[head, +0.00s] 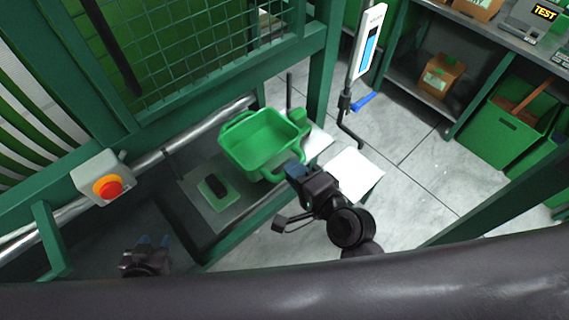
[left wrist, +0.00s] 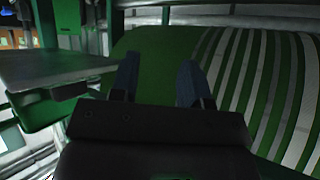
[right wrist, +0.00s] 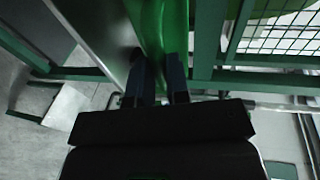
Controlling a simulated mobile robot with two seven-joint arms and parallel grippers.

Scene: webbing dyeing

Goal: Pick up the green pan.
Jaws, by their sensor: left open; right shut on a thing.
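The green pan (head: 259,139) is a deep, open tray with loop handles, at the middle of the head view above a grey shelf. My right gripper (head: 292,170) is shut on the pan's near right handle. In the right wrist view, the fingers (right wrist: 160,82) close on a green part of the pan (right wrist: 165,30). I cannot tell whether the pan touches the shelf. My left gripper (head: 150,245) is open and empty at the lower left, apart from the pan. Its spread fingers also show in the left wrist view (left wrist: 158,85).
The grey shelf (head: 235,212) holds a green block with a dark top (head: 215,191). A red stop button (head: 107,187) is on the left rail. A green mesh frame stands behind. Open floor (head: 420,165) lies to the right, with green bins (head: 505,125) beyond.

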